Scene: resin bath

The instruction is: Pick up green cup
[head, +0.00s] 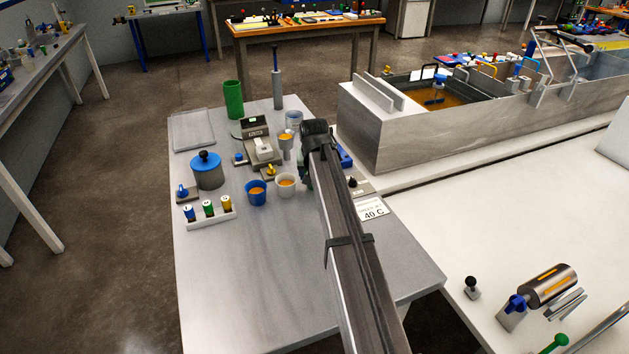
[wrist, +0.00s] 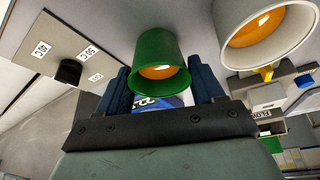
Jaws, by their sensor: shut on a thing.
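The green cup (wrist: 155,48) shows in the wrist view, with orange liquid inside. My gripper (wrist: 163,88) is shut on it, with one dark blue finger on each side of the cup. I cannot tell whether the cup's base touches the grey table. In the head view, my arm and gripper (head: 311,165) reach over the table and hide the green cup. A white cup (wrist: 310,28) with orange liquid stands close to the right in the wrist view; it also shows in the head view (head: 286,191).
A blue cup (head: 256,196) stands left of the white cup. A rack of small bottles (head: 212,219), a blue-lidded pot (head: 208,176) and a tall green cylinder (head: 233,99) stand farther left. A dial plate (wrist: 62,45) lies beside my gripper. The table's front (head: 255,280) is clear.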

